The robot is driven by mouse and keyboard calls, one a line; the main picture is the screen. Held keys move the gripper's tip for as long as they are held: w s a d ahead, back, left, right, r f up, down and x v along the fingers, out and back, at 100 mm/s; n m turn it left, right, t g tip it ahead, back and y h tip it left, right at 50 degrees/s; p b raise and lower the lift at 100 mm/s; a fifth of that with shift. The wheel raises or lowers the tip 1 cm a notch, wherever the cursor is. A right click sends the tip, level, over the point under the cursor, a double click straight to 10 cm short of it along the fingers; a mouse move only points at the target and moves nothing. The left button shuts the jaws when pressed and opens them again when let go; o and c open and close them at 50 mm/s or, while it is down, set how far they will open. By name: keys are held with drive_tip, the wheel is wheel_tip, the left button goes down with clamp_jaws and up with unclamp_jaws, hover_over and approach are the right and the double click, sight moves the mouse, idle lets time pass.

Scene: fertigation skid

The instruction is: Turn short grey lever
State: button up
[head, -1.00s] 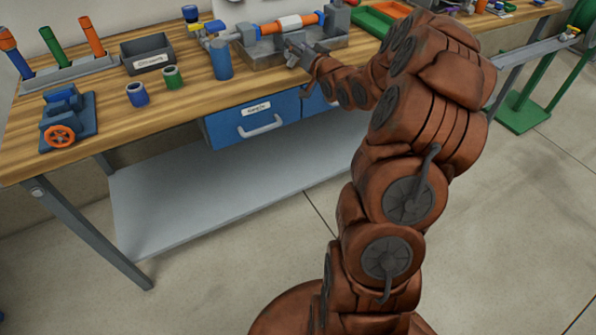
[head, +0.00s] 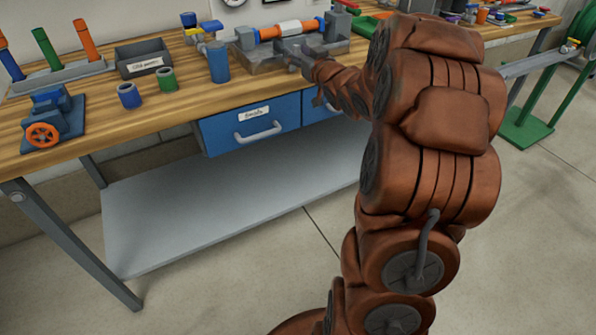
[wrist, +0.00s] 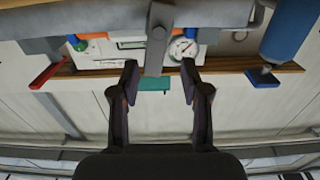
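In the wrist view, a short grey bar that looks like the grey lever (wrist: 155,45) runs vertically at top centre, with a round bolt-like spot on it. My gripper (wrist: 159,68) is open, its two dark fingertips on either side of the bar's lower end. Gaps show between the bar and both fingertips; depth is hard to tell. In the head view, my gripper (head: 301,58) is at the grey fixture (head: 258,60) below the orange-and-white pipe (head: 290,29). The lever cannot be made out there.
The wrist view shows a red handle (wrist: 48,73) left, a green piece (wrist: 154,84) behind the bar, a dial gauge (wrist: 182,48) and a blue-ended part (wrist: 262,78) right. In the head view, a blue cup (head: 219,65) stands left of the fixture, above a blue drawer (head: 225,132).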

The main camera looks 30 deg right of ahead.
drive_tip(key=s+a+f+g+b, duration=0.1)
drive_tip(key=s+a+f+g, duration=0.5)
drive_tip(key=s+f, duration=0.3)
drive_tip(key=s+a+f+g+h+b, duration=0.1)
drive_tip(key=s+a+f+g, duration=0.5)
drive_tip(key=s, duration=0.6)
drive_tip(key=shift+a+f+m+g+b, duration=0.45)
drive_tip(key=shift+a+f, duration=0.6)
drive_tip(key=shift+f, duration=0.4)
